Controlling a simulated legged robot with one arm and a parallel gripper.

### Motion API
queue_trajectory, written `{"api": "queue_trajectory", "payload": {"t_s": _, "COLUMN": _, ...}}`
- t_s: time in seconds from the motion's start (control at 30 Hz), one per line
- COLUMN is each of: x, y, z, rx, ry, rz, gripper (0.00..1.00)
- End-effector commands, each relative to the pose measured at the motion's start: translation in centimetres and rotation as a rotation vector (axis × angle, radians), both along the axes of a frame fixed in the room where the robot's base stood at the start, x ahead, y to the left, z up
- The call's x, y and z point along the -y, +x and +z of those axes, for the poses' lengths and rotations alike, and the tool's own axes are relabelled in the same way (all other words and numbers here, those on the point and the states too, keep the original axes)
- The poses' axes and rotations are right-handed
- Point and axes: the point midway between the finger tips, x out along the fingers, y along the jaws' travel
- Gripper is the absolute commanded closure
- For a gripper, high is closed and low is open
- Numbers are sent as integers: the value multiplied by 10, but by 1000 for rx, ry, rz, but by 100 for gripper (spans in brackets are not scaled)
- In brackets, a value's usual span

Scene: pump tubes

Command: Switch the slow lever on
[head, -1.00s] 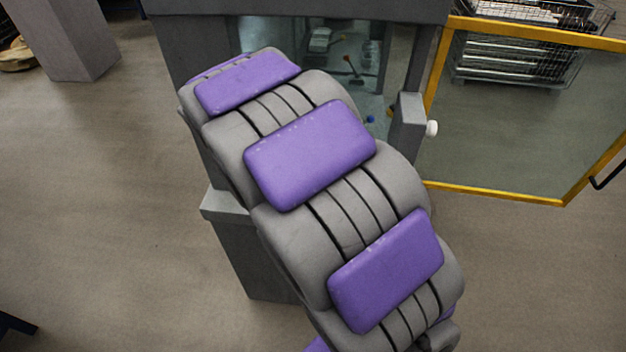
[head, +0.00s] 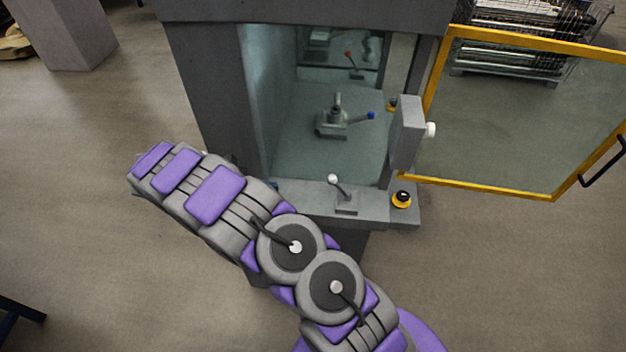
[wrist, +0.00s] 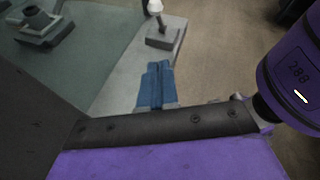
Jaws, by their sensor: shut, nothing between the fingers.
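A lever with a white knob (head: 333,180) stands on a small grey base on the cabinet's front ledge, tilted left in the head view. In the wrist view this lever (wrist: 158,22) stands ahead of my gripper. No label shows which is the slow one. My gripper (wrist: 156,84) has blue fingers, shut and empty, over the ledge and short of the white-knobbed lever. In the head view my arm largely hides it.
A yellow-and-black button (head: 401,199) sits right of the white-knobbed lever. A grey post (head: 407,133) stands at the cabinet's right side. The yellow-framed door (head: 490,187) hangs open to the right. Open floor (head: 90,210) lies to the left.

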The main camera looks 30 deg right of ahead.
Motion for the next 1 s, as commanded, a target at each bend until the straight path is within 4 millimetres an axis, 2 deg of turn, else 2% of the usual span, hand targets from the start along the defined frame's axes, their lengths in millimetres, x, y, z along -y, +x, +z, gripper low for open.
{"api": "queue_trajectory", "payload": {"t_s": 0.43, "x": 2, "y": 1, "z": -3, "rx": -9, "ry": -2, "rz": 7, "gripper": 100}}
{"api": "queue_trajectory", "payload": {"t_s": 0.57, "x": 9, "y": -1, "z": -7, "rx": -10, "ry": -4, "rz": 7, "gripper": 100}}
{"api": "queue_trajectory", "payload": {"t_s": 0.77, "x": 40, "y": -10, "z": -19, "rx": -8, "ry": -4, "rz": 5, "gripper": 100}}
{"api": "queue_trajectory", "payload": {"t_s": 1.0, "x": 85, "y": -22, "z": -37, "rx": -11, "ry": -2, "rz": 6, "gripper": 100}}
